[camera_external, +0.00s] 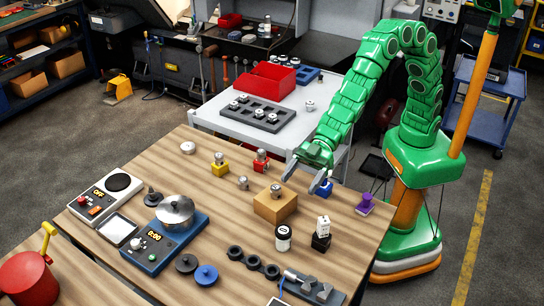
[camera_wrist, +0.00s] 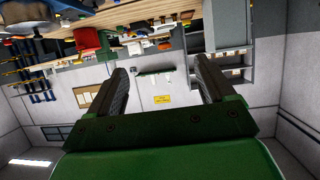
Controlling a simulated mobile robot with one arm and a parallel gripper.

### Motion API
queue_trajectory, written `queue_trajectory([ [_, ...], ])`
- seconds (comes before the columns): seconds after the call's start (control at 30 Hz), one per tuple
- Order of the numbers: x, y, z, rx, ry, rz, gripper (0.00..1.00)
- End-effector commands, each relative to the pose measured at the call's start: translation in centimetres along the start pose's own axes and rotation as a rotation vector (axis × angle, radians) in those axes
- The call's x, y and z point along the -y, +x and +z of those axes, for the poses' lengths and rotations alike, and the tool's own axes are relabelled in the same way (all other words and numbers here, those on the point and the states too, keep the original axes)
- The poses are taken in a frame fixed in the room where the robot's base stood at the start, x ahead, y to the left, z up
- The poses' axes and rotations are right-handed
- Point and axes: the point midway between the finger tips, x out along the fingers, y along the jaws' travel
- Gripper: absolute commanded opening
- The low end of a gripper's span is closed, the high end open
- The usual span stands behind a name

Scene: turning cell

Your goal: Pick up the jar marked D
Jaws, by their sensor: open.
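A small jar (camera_external: 283,238) with a white body and a dark band stands upright on the wooden table, in front of the cardboard-coloured block. Its marking is too small to read, so I cannot confirm a D. My gripper (camera_external: 303,176) is open and empty above the far right part of the table, behind and above the jar and apart from it. In the wrist view my gripper (camera_wrist: 163,72) shows two dark fingers spread wide with nothing between them. No jar can be made out in that view, which looks across the room upside down.
A brown block (camera_external: 275,206) carries a small metal piece. A white piece on a black block (camera_external: 320,242) stands right of the jar. A blue block (camera_external: 325,188) is close to my fingers; a purple piece (camera_external: 365,204) is near the right edge. Dark discs (camera_external: 236,253) lie in front.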

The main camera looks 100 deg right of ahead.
Motion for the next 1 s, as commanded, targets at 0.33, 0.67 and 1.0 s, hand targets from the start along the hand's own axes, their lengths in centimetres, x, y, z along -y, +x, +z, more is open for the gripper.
queue_trajectory([
  [0.33,0.0,2.6,6.8,0.008,0.001,0.0,0.83],
  [0.67,0.0,4.6,11.2,0.001,0.001,0.0,0.83],
  [1.0,0.0,6.6,11.6,0.004,0.001,-0.001,0.83],
])
